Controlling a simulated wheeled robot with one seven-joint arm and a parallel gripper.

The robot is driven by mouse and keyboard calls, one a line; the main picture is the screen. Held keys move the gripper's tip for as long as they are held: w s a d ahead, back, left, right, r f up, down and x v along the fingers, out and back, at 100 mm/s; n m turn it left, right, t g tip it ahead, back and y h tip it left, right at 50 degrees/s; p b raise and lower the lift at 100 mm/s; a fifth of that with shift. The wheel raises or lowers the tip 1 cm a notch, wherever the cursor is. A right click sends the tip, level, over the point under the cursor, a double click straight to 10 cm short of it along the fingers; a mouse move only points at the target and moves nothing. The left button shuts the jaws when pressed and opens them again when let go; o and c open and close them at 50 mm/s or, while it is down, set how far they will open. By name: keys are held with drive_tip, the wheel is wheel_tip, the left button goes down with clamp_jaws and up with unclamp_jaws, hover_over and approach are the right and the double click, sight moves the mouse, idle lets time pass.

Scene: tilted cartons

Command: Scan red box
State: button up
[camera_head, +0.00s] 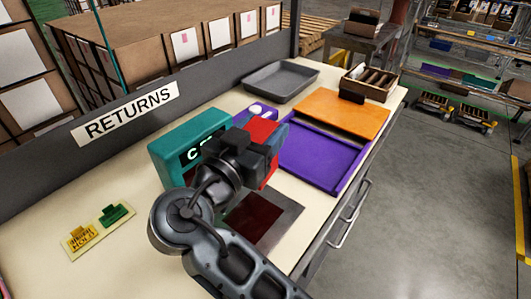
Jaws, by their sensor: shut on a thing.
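The red box (261,130) is held in my gripper (262,148), above the counter near its middle. A blue part shows along its right side; I cannot tell whether it belongs to the box. My gripper is shut on the box, and its dark body hides part of it. A metal plate with a dark red glass window (254,218) lies on the counter below and in front of the box, partly covered by my arm. A teal unit with a display (170,152) stands to the left of my gripper. Its text is partly hidden.
A purple tray (310,178) lies to the right, with an orange board (343,110) behind it. A grey tray (262,91) and a wooden crate (386,82) stand at the back. Green (115,213) and yellow (82,238) stamp-like pieces lie left. A low wall bears a RETURNS sign (128,112).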

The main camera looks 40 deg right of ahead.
sight(276, 160)
drive_tip(key=s, duration=0.1)
drive_tip(key=m+g, duration=0.1)
drive_tip(key=s+g+h, duration=0.1)
drive_tip(key=shift+s+a+m+b, duration=0.25)
drive_tip(key=shift+s+m+b, duration=0.05)
drive_tip(key=shift+b, duration=0.05)
drive_tip(key=shift+d+f+b, duration=0.1)
drive_tip(key=shift+f+b, duration=1.65)
drive_tip(key=shift+f, duration=1.65)
drive_tip(key=shift+r+p, duration=1.75)
drive_tip(key=shift+r, duration=1.35)
